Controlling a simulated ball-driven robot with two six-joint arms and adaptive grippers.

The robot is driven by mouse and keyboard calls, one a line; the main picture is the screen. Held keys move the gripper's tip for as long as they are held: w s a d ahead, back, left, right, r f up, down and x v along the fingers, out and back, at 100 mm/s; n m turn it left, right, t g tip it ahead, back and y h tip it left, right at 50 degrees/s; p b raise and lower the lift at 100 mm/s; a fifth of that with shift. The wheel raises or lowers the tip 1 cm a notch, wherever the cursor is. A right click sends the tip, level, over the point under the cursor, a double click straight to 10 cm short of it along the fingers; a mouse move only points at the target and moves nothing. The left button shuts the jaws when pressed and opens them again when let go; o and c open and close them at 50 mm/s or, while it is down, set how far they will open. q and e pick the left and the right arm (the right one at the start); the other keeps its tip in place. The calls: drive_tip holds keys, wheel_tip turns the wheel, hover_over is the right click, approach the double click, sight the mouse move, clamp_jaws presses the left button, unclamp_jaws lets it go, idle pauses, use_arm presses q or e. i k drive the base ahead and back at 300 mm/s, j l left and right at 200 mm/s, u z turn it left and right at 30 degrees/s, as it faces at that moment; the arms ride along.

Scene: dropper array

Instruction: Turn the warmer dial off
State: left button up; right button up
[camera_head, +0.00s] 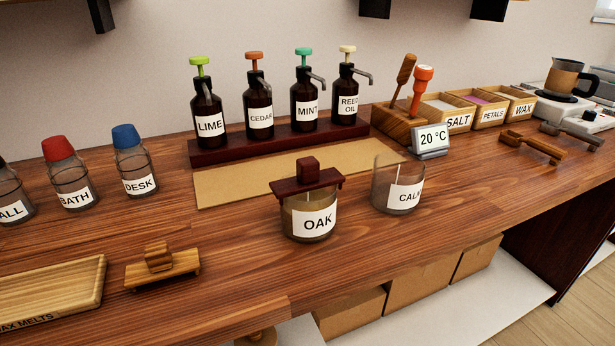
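At the right end of the counter, a white warmer (552,112) stands with a dark plate on top. A small knob-like part (589,115) shows on the white body near the right edge and may be the dial. It is too small to tell which way it is turned. Neither of my grippers is in view.
Wooden boxes labelled SALT (452,113), PETALS and WAX stand left of the warmer. A wooden scoop (530,147) lies in front. Glass jars OAK (308,218) and CALM (398,190) stand mid-counter.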

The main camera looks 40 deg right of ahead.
sight(589, 115)
drive_tip(key=k+z, duration=0.1)
drive_tip(key=z, duration=2.35)
drive_tip(key=u, duration=0.45)
drive_tip(key=i+l+u, duration=0.15)
drive_tip(key=l+u, duration=0.2)
drive_tip(key=i+l+u, duration=0.1)
drive_tip(key=l+u, duration=0.65)
drive_tip(key=i+j, duration=0.05)
